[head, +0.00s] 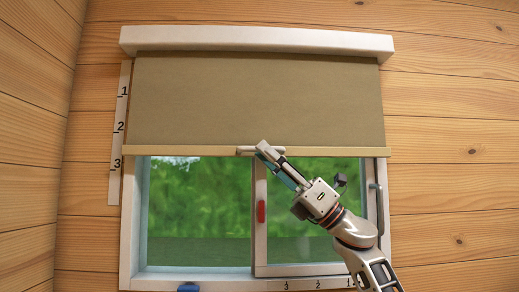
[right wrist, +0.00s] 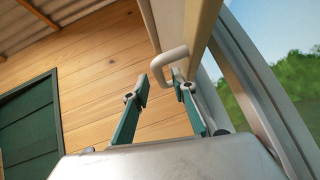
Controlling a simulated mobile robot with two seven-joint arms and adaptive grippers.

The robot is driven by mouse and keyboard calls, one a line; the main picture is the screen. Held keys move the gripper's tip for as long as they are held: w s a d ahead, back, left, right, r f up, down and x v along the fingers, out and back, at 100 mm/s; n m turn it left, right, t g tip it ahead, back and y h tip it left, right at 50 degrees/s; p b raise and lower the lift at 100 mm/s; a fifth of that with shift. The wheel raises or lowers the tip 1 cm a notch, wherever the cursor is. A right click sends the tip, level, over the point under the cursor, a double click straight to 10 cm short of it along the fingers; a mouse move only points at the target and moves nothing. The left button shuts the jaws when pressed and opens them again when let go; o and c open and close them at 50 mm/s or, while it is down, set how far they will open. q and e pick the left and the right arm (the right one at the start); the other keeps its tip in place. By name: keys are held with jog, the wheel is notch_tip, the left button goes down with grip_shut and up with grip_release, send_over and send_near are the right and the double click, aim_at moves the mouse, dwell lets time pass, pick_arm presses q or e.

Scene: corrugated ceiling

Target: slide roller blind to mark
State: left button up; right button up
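The olive roller blind (head: 255,98) hangs partly down over the window. Its tan bottom bar (head: 210,151) lies between 2 and 3 on the left scale (head: 119,140), closer to 3. A small pale handle (head: 246,151) sits at the middle of the bar; its bent loop also shows in the right wrist view (right wrist: 173,56). My right gripper (head: 264,148) reaches up from the lower right, with its tips at the handle. In the right wrist view, its teal fingers (right wrist: 160,88) stand apart, with the loop just beyond the tips. Contact is unclear. My left gripper is out of view.
The blind's white top casing (head: 255,40) spans the window. Below the bar, a sliding pane has a red pull (head: 261,211), and a second scale (head: 317,284) runs along the sill. A grey handle (head: 378,208) stands on the right frame. A blue piece (head: 188,287) shows at bottom left.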

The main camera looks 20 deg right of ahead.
jog(key=shift+x, duration=1.3)
grip_shut()
